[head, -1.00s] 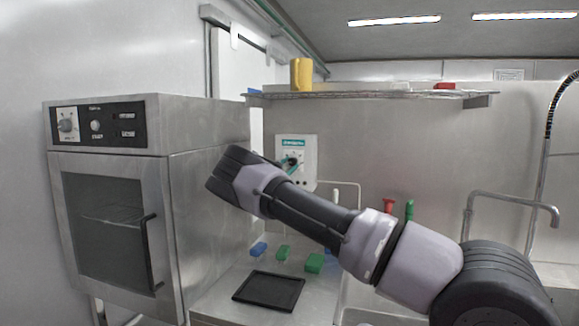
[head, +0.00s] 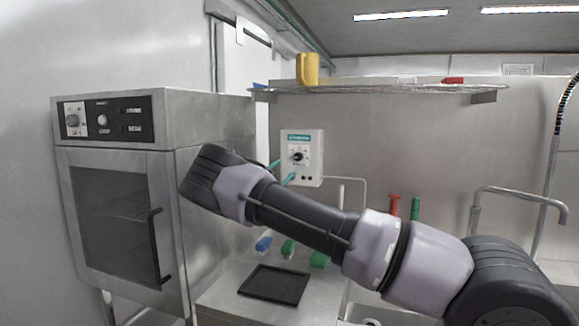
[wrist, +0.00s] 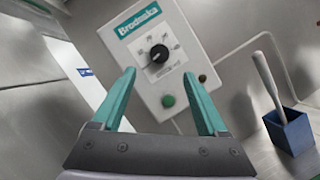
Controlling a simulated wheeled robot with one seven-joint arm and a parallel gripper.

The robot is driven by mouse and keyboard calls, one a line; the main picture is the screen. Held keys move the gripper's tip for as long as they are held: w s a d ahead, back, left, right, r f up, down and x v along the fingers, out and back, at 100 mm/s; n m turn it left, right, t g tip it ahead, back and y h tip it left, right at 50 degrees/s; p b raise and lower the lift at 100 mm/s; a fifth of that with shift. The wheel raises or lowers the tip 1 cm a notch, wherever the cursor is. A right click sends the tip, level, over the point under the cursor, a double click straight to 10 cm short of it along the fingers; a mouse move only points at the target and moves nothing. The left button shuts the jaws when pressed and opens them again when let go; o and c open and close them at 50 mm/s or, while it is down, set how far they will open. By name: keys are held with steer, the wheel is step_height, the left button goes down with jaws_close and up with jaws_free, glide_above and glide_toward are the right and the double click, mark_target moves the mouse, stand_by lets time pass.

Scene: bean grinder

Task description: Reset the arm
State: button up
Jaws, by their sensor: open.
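My gripper (wrist: 160,100) shows in the wrist view with its two teal fingers spread apart and nothing between them. Its teal fingertips also show in the head view (head: 283,172), partly hidden behind my arm. Beyond the fingers is a white control box (wrist: 158,55) with a black dial, a green button and a "Brodnaka" label. The box hangs on the back wall in the head view (head: 313,148). The fingers are in front of the box; I cannot tell exactly how far apart they are from it.
A steel oven (head: 120,200) stands at the left. A black tray (head: 273,285) and blue and green items lie on the counter below my arm. A wire shelf (head: 380,90) with a yellow mug (head: 307,69) is above. A blue holder (wrist: 290,130) stands right of the box.

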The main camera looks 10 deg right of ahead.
steer(key=shift+v, duration=0.85)
steer(key=shift+d, duration=0.1)
steer(key=s+d+r+m+g, duration=0.1)
steer(key=s+d+m+g, duration=0.3)
steer(key=d, duration=0.5)
steer(key=s+d+m+g, duration=0.2)
steer(key=d+m+g, duration=0.35)
steer(key=d, duration=0.45)
steer(key=s+d+m+g+y, duration=0.5)
steer(key=s+d+m, duration=0.15)
steer(key=s, duration=0.55)
steer(key=s+a+r+m+t+y, duration=0.1)
steer(key=s+a+r+m+y, duration=0.1)
steer(key=s, duration=0.8)
steer(key=s+a+r+m+t+y, duration=0.2)
steer(key=s+a+r+m+y, duration=0.1)
steer(key=s, duration=0.8)
steer(key=s+a+r+m+t+y, duration=0.2)
steer(key=s+a+r+m+y, duration=0.1)
steer(key=s+r, duration=0.4)
steer(key=s+a+y, duration=0.1)
steer(key=s+y, duration=0.1)
steer(key=s, duration=0.1)
steer(key=shift+s+r+y, duration=0.25)
steer(key=shift+r+y, duration=0.05)
steer(key=shift+r, duration=0.05)
